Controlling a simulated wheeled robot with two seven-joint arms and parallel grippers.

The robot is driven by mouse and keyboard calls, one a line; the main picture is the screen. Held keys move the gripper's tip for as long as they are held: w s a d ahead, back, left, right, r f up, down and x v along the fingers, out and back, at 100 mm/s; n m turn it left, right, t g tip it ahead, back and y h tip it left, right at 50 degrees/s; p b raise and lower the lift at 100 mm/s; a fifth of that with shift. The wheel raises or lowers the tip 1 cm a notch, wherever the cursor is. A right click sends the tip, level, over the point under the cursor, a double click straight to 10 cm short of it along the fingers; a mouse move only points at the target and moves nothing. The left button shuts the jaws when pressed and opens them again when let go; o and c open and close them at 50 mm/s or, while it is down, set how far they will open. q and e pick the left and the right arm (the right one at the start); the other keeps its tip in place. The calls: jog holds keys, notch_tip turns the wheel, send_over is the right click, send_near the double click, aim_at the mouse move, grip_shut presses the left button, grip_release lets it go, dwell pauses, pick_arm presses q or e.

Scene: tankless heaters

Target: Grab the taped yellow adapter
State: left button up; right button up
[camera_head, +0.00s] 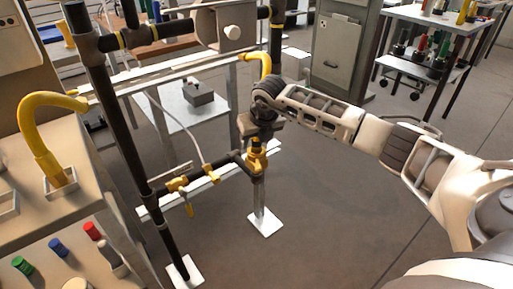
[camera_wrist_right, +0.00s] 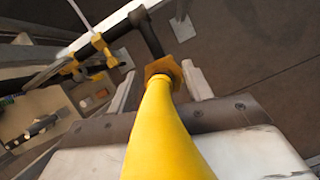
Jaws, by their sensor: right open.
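My right gripper (camera_head: 258,138) is at the right end of the pipe frame, just above a yellow fitting (camera_head: 256,160) on the lower pipe joint. In the right wrist view, the right gripper (camera_wrist_right: 160,86) is open, with one pale finger on each side of a yellow tapered piece (camera_wrist_right: 160,130). That piece ends in a darker yellow, angular collar (camera_wrist_right: 162,70) between the fingertips. I cannot tell whether the fingers touch it. No tape can be made out for certain, and the gripper hides part of the piece in the head view. My left gripper is not in view.
A dark pipe frame (camera_head: 119,115) stands on white foot plates (camera_head: 265,222), with yellow valves (camera_head: 178,184) on its lower pipe. A curved yellow pipe (camera_head: 38,145) stands on the left bench. A cart (camera_head: 428,15) stands at the upper right. The floor (camera_head: 330,215) right of the frame is clear.

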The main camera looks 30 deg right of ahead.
grip_shut()
jog(key=shift+r, duration=0.1)
